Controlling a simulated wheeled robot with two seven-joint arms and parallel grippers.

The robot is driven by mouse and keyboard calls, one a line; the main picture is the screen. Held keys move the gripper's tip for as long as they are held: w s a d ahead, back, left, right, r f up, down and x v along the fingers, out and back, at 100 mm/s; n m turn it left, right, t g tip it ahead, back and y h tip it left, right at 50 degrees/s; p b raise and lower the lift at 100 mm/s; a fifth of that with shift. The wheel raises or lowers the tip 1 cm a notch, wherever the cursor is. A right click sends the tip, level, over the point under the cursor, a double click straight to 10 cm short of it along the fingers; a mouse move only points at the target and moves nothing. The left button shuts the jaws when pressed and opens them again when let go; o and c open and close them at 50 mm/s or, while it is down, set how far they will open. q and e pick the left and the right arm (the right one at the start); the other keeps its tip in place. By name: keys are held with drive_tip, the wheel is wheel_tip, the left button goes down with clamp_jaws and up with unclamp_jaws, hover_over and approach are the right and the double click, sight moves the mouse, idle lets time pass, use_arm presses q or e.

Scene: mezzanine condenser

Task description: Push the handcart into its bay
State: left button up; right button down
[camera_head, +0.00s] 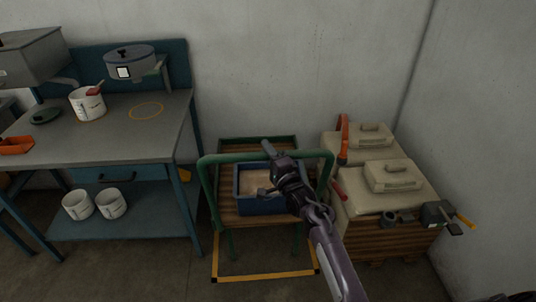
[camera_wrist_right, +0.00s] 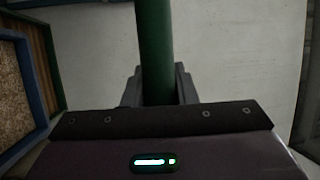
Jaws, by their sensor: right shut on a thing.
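The handcart has a green tube frame with a raised push handle (camera_head: 225,158) and a slatted wooden deck (camera_head: 228,213). A blue bin (camera_head: 262,206) with pale contents rides on it. The bay is a yellow floor outline (camera_head: 265,277); its front edge and parts of its sides show around the cart's near end, and its far part is hidden. My right gripper (camera_head: 270,152) is shut on the handle's top bar. In the right wrist view the green handle tube (camera_wrist_right: 155,50) runs between the fingers. My left gripper is out of view.
A blue-legged workbench (camera_head: 130,145) stands left of the cart, with white buckets (camera_head: 78,205) on its lower shelf. At right, a wooden crate stack (camera_head: 385,240) carries beige cases (camera_head: 395,175) and tools close beside the cart. A grey wall is behind. Floor in front is clear.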

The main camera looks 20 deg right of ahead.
drive_tip(key=shift+w+d+r, duration=0.15)
drive_tip(key=shift+r, duration=0.05)
idle(0.3)
drive_tip(key=c, duration=1.4)
unclamp_jaws()
drive_tip(key=shift+o, duration=1.2)
drive_tip(key=shift+w+f, duration=0.2)
drive_tip(key=shift+w, duration=0.05)
drive_tip(key=shift+s, duration=0.15)
drive_tip(key=a+v, duration=0.1)
drive_tip(key=v, duration=0.6)
drive_tip(key=shift+s+d+b, duration=0.35)
drive_tip(key=shift+d+b, duration=0.05)
drive_tip(key=shift+d, duration=0.15)
drive_tip(key=shift+f, duration=0.1)
